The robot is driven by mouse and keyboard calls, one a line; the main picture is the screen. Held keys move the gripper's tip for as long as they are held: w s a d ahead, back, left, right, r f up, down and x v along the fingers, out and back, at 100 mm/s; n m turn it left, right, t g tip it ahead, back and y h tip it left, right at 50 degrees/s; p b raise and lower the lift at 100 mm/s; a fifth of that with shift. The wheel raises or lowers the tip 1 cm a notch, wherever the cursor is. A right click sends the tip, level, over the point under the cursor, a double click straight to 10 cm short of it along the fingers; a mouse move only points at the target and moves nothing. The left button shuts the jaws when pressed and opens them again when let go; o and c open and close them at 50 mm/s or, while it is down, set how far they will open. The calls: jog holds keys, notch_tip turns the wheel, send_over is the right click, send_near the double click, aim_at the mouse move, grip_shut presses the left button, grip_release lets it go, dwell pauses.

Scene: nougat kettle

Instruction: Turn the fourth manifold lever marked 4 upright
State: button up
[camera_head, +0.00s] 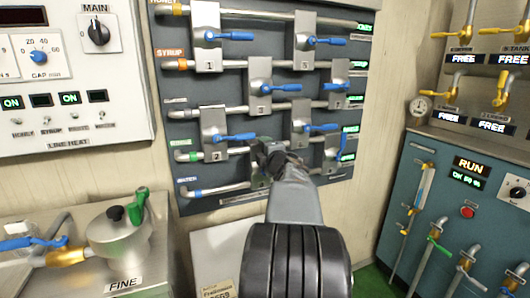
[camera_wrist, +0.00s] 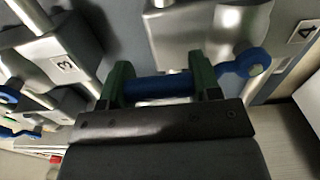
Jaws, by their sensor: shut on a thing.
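In the wrist view, a blue lever (camera_wrist: 160,87) crosses between the green-tipped fingers of my gripper (camera_wrist: 160,76), which is shut on it. The lever runs to a round blue hub at its right. A plate marked 4 (camera_wrist: 305,31) sits just right of this hub, and a plate marked 3 (camera_wrist: 66,65) is at the left. In the head view, my gripper (camera_head: 268,154) is at the lower middle of the dark manifold panel (camera_head: 235,190). My arm and gripper hide the held lever there, so its exact angle cannot be told.
Other blue levers, such as lever 1 (camera_head: 238,36) and lever 2 (camera_head: 238,138), lie sideways close around. Several pipes cross the panel.

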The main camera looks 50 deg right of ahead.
jog(key=shift+r, duration=0.1)
jog(key=o, duration=1.3)
jog(key=shift+w, duration=0.1)
jog(key=p+v, duration=0.2)
jog(key=v, duration=1.2)
jog(key=shift+w, duration=0.1)
